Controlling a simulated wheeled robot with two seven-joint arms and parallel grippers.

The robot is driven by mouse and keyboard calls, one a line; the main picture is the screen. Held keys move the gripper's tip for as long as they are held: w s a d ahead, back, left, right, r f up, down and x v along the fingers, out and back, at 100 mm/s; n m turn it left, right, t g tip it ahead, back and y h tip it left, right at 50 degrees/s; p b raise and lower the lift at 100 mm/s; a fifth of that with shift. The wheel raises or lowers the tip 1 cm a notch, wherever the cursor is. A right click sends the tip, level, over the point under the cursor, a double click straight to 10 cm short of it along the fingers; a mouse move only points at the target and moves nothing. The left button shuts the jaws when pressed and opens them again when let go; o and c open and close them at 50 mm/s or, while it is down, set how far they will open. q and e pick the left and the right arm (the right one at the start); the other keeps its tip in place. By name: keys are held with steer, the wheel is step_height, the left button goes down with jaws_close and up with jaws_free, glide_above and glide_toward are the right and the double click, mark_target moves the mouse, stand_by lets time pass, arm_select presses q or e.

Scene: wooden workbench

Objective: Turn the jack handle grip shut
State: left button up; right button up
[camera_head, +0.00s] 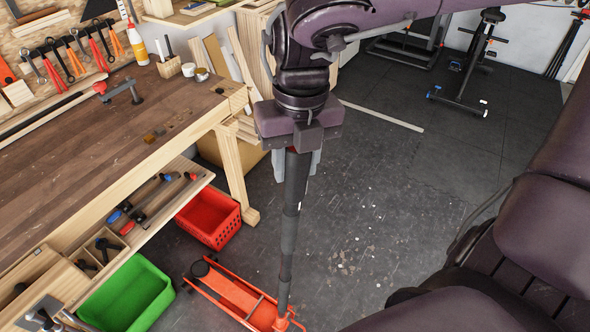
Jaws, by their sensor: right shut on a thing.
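The orange floor jack (236,294) sits on the dark floor at the bottom of the view, beside the workbench. Its long dark jack handle (290,228) rises nearly upright from the jack's right end, tilted slightly to the right at the top. My right gripper (298,163) points down and is shut on the grip at the top of the handle. The gripper body and fingers hide the very top of the grip. My left gripper is not in view.
The wooden workbench (90,160) fills the left side, with tools on a low shelf. A red crate (209,217) and a green bin (127,297) stand near the jack. Open floor (400,200) lies right of the handle. Exercise equipment (467,62) stands at the back right.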

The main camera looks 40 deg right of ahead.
steer(key=m+b, duration=0.2)
steer(key=m, duration=0.1)
steer(key=shift+f+m, duration=0.15)
steer(key=shift+m, duration=0.25)
steer(key=shift+m+y+b, duration=0.3)
steer(key=shift+m+b, duration=1)
steer(key=shift+m, duration=0.6)
steer(key=shift+r, duration=0.2)
steer(key=o, duration=1)
steer(key=r, duration=0.7)
steer(key=shift+s+d+r, duration=0.15)
steer(key=shift+d+r, duration=0.2)
steer(key=shift+d, duration=0.05)
steer(key=shift+t, duration=0.3)
